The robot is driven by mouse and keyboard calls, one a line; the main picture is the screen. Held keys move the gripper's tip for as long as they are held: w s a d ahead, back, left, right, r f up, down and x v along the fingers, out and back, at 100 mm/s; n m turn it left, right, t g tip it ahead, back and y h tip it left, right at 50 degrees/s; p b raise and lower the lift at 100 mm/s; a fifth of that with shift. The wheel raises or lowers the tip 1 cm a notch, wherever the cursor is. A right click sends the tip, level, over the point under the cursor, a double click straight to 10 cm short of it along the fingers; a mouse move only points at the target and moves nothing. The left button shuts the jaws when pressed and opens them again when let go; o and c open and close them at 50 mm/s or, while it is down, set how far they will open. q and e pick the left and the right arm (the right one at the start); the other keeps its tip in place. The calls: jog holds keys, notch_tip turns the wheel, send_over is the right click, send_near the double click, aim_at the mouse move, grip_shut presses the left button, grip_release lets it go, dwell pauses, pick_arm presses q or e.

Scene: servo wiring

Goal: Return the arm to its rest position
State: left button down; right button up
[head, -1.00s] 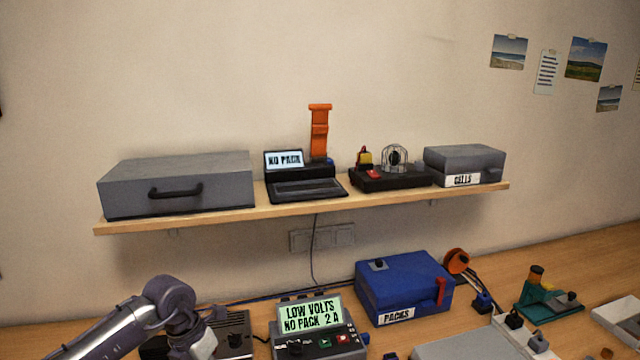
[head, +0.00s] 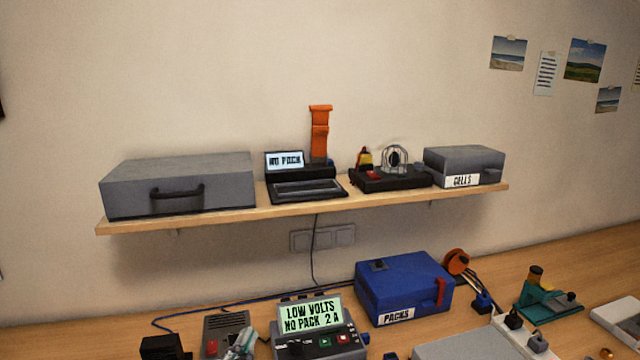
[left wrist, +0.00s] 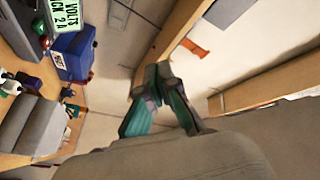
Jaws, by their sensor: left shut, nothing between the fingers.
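My left gripper (head: 243,335) shows only at its tip at the bottom edge of the head view, in front of a dark grey device (head: 223,326) with a red button. The left wrist view shows its two teal and grey fingers (left wrist: 153,78) shut together with nothing between them. My left arm's links are out of the head view. My right gripper is in neither view.
A power supply (head: 318,322) reading "LOW VOLTS NO PACK 2 A" stands right of the gripper. A blue PACKS box (head: 405,283) is behind it. A wooden shelf (head: 240,213) holds a grey case (head: 178,183), a NO PACK device (head: 300,187) and a CELLS box (head: 465,163).

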pick_arm(q)
jog(key=s+a+f+n+g+y, duration=0.3)
jog(key=s+a+f+n+g, duration=0.15)
jog(key=f, duration=0.25)
jog(key=s+a+f+n+g+y, duration=0.2)
jog(key=s+a+f+n+g, duration=0.15)
jog(key=s+f, duration=0.3)
jog(key=s+f+n+g+h, duration=0.1)
jog(key=s+f+g, duration=0.3)
jog(key=s, duration=0.4)
jog(key=s+f+n+g, duration=0.1)
jog(key=s+f+g, duration=0.25)
jog(key=s, duration=0.45)
notch_tip(320, 180, down, 31)
jog(key=s+g+b, duration=0.2)
jog(key=b, duration=0.2)
jog(key=s+a+f+b, duration=0.2)
jog(key=s+f+b, duration=0.1)
jog(key=s+f, duration=1.3)
notch_tip(320, 180, down, 3)
jog(key=shift+a+r+g, duration=0.15)
jog(key=shift+a+g, duration=0.1)
jog(key=shift+g, duration=0.1)
